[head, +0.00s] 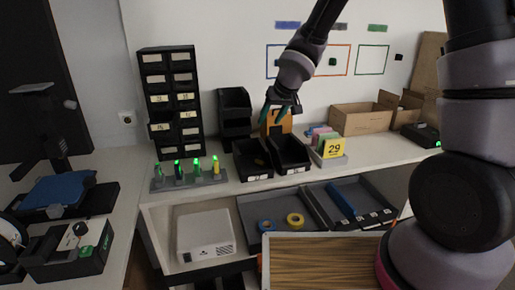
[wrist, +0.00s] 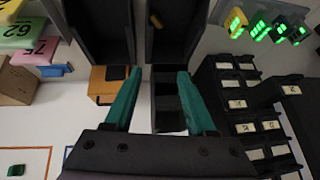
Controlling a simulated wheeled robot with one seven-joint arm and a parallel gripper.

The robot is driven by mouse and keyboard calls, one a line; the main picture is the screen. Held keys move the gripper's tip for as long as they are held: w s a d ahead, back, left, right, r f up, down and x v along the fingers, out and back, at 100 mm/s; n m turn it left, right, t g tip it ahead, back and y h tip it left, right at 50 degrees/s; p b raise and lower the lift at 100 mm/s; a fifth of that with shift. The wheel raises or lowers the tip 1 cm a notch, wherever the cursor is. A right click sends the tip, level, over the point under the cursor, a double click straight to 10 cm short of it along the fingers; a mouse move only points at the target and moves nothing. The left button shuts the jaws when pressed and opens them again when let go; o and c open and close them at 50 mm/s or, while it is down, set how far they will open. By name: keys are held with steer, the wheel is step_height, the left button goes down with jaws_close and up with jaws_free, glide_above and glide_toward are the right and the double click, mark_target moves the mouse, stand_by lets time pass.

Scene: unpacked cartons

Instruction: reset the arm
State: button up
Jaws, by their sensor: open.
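My gripper (head: 279,111) hangs above the back part of the white counter, near an orange-tan box (head: 275,122) and above two black open bins (head: 290,152). Its teal fingers are spread apart and nothing is between them. In the wrist view my gripper (wrist: 155,95) also shows open and empty, with the two black bins at the top of the picture and the orange-tan box (wrist: 105,85) beside the left finger. My arm reaches in from the upper right of the head view.
A black drawer cabinet (head: 171,98) stands at the back left, with a grey rack (head: 190,182) of green-lit items in front. Coloured cards marked 29 (head: 334,148) stand right of the bins. Cardboard boxes (head: 360,116) are further right. Grey trays (head: 280,215) lie on the shelf below.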

steer(key=s+d+r+m+t+h, duration=0.1)
steer(key=s+d+r+m, duration=0.15)
steer(key=d+r, duration=0.55)
steer(key=s+d+r+m+t+h, duration=0.1)
steer(key=s+d+r+m+h, duration=0.15)
steer(key=d+r, duration=0.55)
steer(key=s+d+r+m+y, duration=0.1)
steer(key=s+d+r, duration=0.2)
steer(key=s, duration=0.5)
steer(key=s+d+r+m+y, duration=0.1)
steer(key=s+d+r, duration=0.2)
steer(key=s, duration=0.5)
steer(key=shift+s+d+m, duration=0.15)
steer(key=shift+s+m, duration=0.15)
steer(key=shift+s, duration=0.1)
steer(key=shift+y, duration=0.25)
